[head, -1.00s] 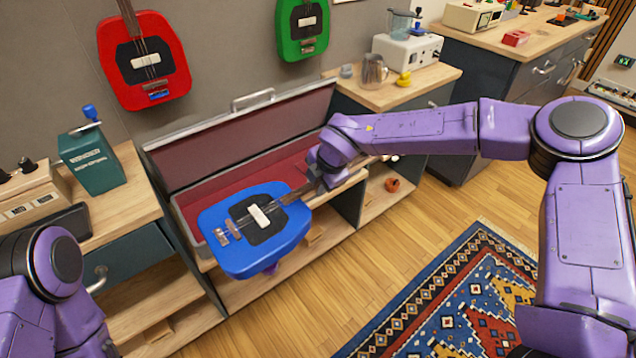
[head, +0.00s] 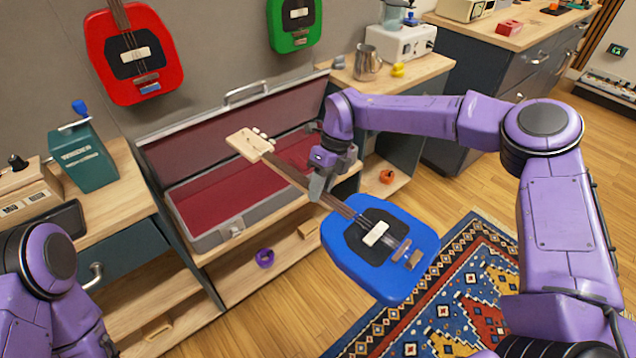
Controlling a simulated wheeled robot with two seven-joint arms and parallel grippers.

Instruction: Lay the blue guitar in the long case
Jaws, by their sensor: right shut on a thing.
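The blue guitar (head: 350,262) has a blue body with a black plate and a pale wooden headstock. My right gripper (head: 322,188) is shut on its neck and holds it in the air in front of the case. The headstock points to the upper left, over the case, and the body hangs to the lower right, above the floor and rug. The long case (head: 202,243) is grey with a dark red lining and stands open on a low wooden shelf, its lid raised against the wall. My left arm shows at the lower left, but its gripper is out of view.
A red guitar (head: 172,68) and a green guitar (head: 312,32) hang on the wall. A green grinder (head: 85,160) stands on the left cabinet. A metal jug (head: 367,62) is on the right cabinet. A purple ring (head: 265,258) lies on the shelf below the case.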

